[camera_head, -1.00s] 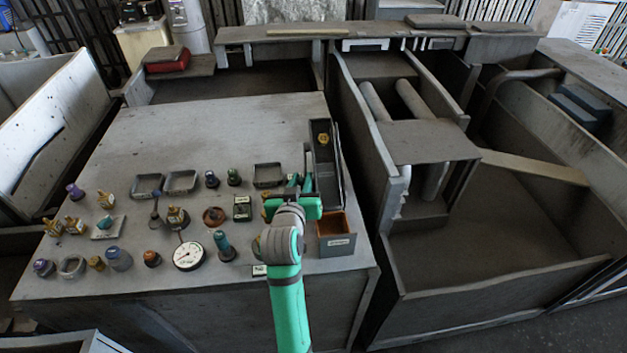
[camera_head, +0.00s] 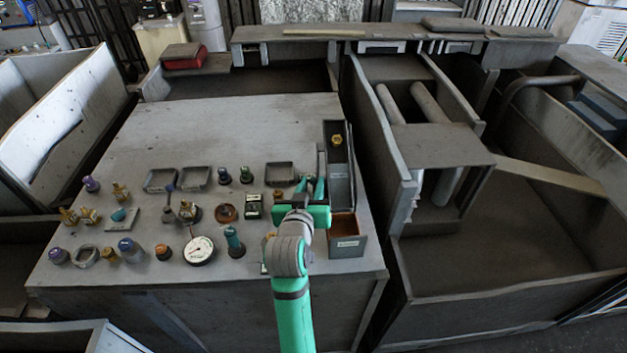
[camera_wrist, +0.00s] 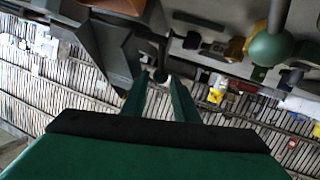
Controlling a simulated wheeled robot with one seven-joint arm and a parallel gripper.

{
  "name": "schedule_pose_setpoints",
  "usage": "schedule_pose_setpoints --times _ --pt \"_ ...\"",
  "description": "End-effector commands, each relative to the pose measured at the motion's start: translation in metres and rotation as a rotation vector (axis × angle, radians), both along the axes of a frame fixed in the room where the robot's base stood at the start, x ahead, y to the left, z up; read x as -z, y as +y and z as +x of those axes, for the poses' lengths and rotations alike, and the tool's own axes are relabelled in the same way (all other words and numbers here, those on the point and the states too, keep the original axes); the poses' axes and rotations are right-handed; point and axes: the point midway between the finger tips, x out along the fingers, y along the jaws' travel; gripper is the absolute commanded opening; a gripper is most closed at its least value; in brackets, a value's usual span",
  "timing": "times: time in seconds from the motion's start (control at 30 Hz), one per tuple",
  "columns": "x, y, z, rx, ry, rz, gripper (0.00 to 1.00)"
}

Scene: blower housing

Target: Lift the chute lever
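The likely chute is a tall dark box (camera_head: 342,185) at the right of the bench, with a gold knob (camera_head: 337,140) at its far end and an orange-lined bin (camera_head: 345,244) at its near end. A thin dark upright bar (camera_head: 321,163) beside its left wall may be the lever; I cannot be sure. My gripper (camera_head: 312,187) reaches over the bench at the chute's left side. In the wrist view its two green fingers (camera_wrist: 160,88) are apart, with a small dark round end (camera_wrist: 160,72) visible between their tips. Contact cannot be told.
Left of my gripper stand a shallow tray (camera_head: 280,174), a black switch box (camera_head: 253,206), a teal-topped handle (camera_head: 235,243) and a round gauge (camera_head: 199,250). A high partition (camera_head: 380,150) rises right of the chute. The bench's far part (camera_head: 240,120) is clear.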

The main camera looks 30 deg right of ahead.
Motion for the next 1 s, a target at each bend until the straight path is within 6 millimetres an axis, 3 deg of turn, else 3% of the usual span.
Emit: schedule_pose_setpoints --times 0.4,0.83,0.93,1.0 --pt "-0.017 0.045 -0.05 0.0 0.0 -0.001 0.27" --pt "-0.02 0.051 -0.057 0.001 -0.001 -0.001 0.27" --pt "-0.02 0.051 -0.057 0.001 -0.001 -0.001 0.03" --pt "-0.02 0.051 -0.057 0.002 -0.001 -0.001 0.0"
